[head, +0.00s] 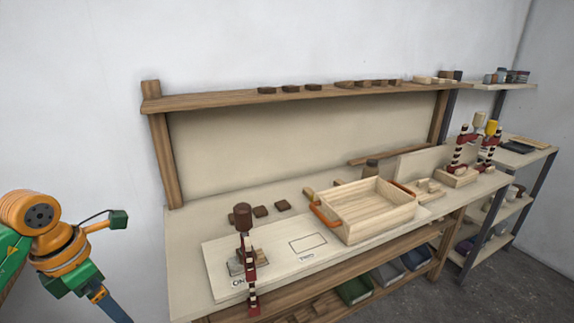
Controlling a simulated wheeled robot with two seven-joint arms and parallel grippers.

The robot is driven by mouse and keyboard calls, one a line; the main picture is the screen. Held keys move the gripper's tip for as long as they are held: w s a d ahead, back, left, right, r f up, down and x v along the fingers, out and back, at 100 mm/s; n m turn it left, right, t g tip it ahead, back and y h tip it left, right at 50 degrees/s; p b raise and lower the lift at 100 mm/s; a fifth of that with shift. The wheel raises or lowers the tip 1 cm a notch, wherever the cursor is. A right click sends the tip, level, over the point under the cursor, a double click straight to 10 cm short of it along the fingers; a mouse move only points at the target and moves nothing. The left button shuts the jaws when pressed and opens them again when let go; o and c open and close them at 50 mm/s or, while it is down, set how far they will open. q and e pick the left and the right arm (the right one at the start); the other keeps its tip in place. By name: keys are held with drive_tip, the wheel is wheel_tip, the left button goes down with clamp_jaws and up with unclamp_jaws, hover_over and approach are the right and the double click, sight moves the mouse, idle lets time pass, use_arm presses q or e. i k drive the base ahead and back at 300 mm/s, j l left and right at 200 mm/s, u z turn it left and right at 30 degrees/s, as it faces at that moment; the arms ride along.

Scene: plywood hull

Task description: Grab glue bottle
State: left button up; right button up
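I cannot pick out a glue bottle for sure. A small dark, bottle-like object (371,167) stands on the workbench behind the wooden crate, its lower part hidden by the crate. A yellow-topped object (492,128) stands among the striped clamps at the far right of the bench; I cannot tell whether it is a bottle or a clamp handle. My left arm, orange and green, comes in at the left edge, clear of the bench. My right arm and gripper are out of view.
A wooden crate (378,222) with orange handles sits on the workbench (190,235). A striped clamp (250,270) with a brown top stands at the front left. Dark blocks lie behind the white board (275,265). Bins (354,290) sit below; a shelf unit (545,175) stands right.

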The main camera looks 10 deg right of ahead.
sight(368, 171)
drive_tip(key=i+l+z, duration=0.45)
drive_tip(key=i+l, duration=0.55)
drive_tip(key=i+l+z, duration=0.25)
drive_tip(key=i, duration=0.25)
drive_tip(key=i+l+z, duration=0.3)
drive_tip(key=i, duration=0.2)
